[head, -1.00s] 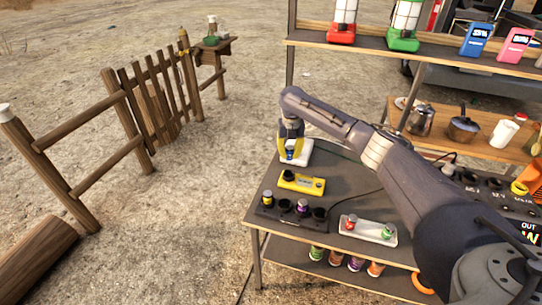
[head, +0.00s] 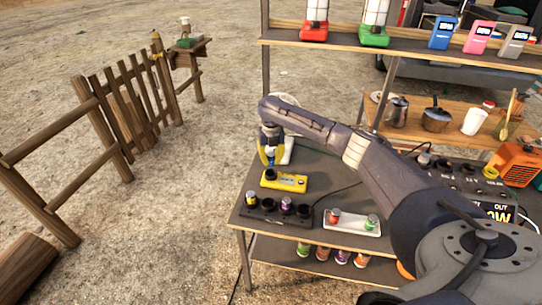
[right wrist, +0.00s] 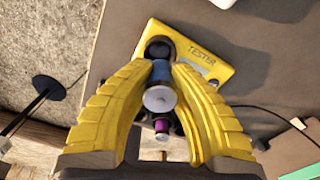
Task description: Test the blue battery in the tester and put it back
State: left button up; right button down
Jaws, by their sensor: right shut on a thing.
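My right gripper (head: 270,157) hangs at the far left corner of the table, behind the yellow tester (head: 284,181). In the right wrist view my right gripper (right wrist: 160,78) has its yellow fingers shut on the blue battery (right wrist: 178,76), whose pale round end faces the camera. The yellow tester (right wrist: 206,60) shows just beyond the fingertips, with its black socket in line with the battery; I cannot tell whether they touch. A black battery rack (head: 268,213) stands at the table's front edge with a yellow and a purple battery and open sockets. My left gripper is out of view.
A white tray (head: 350,228) holds a red and a green battery right of the rack. A white object (head: 288,152) lies behind my right gripper. A shelf (head: 350,42) with lanterns and meters stands above the back. A thin cable crosses the table.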

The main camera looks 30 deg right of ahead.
aim_at(271, 153)
jog(key=shift+f, duration=3.15)
jog(key=shift+f, duration=0.1)
jog(key=c, duration=1.3)
grip_release()
jog(key=shift+o, duration=0.2)
notch_tip(271, 153, up, 12)
jog(key=shift+s, duration=0.1)
